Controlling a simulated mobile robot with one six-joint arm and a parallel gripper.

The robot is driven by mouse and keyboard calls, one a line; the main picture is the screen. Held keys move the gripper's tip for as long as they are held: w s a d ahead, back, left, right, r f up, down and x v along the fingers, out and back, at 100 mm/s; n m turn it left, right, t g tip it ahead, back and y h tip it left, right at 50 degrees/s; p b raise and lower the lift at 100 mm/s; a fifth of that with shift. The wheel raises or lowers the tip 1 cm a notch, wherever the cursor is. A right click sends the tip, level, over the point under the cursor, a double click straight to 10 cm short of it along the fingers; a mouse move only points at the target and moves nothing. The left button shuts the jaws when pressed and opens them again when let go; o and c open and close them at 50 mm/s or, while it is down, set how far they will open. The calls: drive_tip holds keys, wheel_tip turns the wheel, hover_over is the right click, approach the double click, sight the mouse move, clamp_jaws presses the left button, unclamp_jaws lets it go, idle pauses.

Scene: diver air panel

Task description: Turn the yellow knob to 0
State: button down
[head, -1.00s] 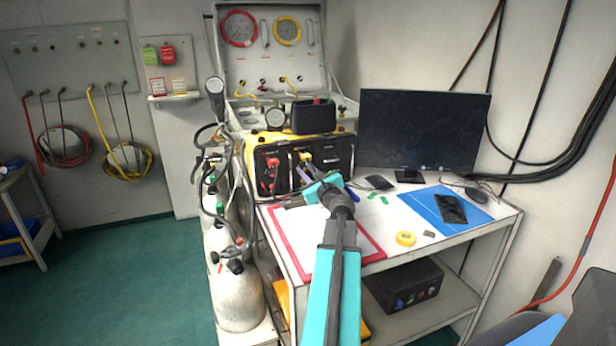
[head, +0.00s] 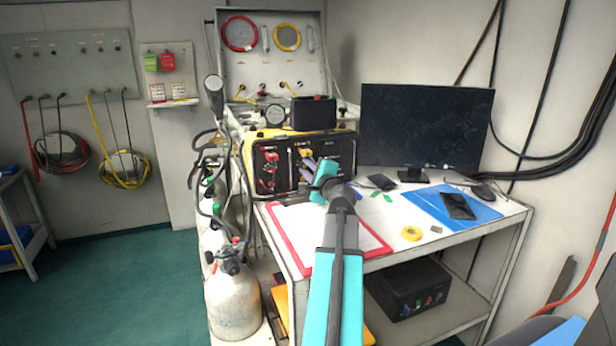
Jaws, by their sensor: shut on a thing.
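The black air panel (head: 340,150) stands in a yellow-edged case at the back left of the white table. Its yellow knob (head: 305,153) is on the middle of the front face. My gripper (head: 308,161) is at the panel front, with its fingers shut on the yellow knob. The fingers and the teal wrist hide part of the knob, so its pointer and the 0 mark cannot be read. A red knob (head: 269,157) sits to the left on the same panel.
A monitor (head: 425,128) stands right of the panel. Gas cylinders (head: 232,300) and hoses stand close at the left.

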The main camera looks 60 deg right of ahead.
drive_tip(key=shift+s+f+n+b, duration=0.1)
drive_tip(key=shift+f+n+b, duration=0.05)
drive_tip(key=shift+n+b, duration=0.55)
drive_tip(key=c, duration=1.6)
unclamp_jaws()
